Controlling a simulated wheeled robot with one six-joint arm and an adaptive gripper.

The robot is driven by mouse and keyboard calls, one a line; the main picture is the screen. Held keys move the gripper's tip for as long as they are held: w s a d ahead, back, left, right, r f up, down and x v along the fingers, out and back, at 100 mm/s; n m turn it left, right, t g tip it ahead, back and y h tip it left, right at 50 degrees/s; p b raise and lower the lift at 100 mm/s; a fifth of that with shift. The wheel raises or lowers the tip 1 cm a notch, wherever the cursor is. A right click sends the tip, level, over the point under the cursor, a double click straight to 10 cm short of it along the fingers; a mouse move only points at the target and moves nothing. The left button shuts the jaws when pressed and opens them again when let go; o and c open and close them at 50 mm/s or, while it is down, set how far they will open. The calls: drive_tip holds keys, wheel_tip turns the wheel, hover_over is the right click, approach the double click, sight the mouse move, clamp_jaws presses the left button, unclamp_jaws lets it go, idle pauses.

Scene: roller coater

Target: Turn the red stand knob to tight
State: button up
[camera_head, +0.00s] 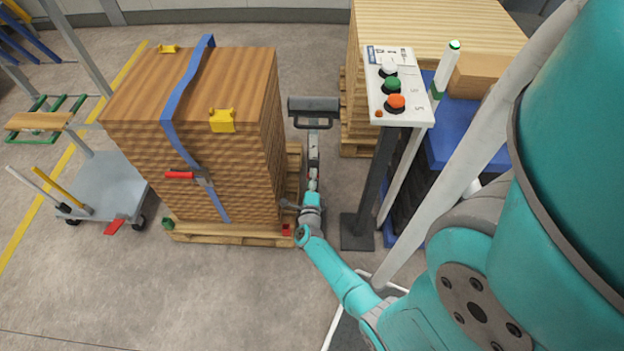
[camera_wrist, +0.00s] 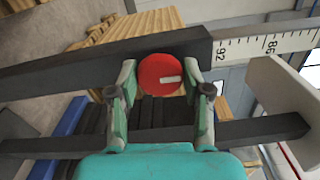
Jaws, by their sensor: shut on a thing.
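The red stand knob (camera_wrist: 160,75) shows in the wrist view as a round disc with a short white mark, which runs from near its centre toward the right, close to level in the picture. It sits on a dark bar (camera_wrist: 60,72) of the stand. My gripper (camera_wrist: 160,85) has one finger on each side of the knob and is shut on it. In the head view my gripper (camera_head: 312,188) reaches the stand's upright post (camera_head: 314,150), between the wood stack and the control box. The knob is too small there to read.
A strapped wood stack (camera_head: 220,140) on a pallet stands close left of my gripper. A control box (camera_head: 398,85) on a dark post stands to the right. A white numbered scale (camera_wrist: 265,45) runs right of the knob. Open floor (camera_head: 190,290) lies in front.

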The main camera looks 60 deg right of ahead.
drive_tip(key=o, duration=1.1)
drive_tip(key=shift+o, duration=0.2)
drive_tip(key=v, duration=1.2)
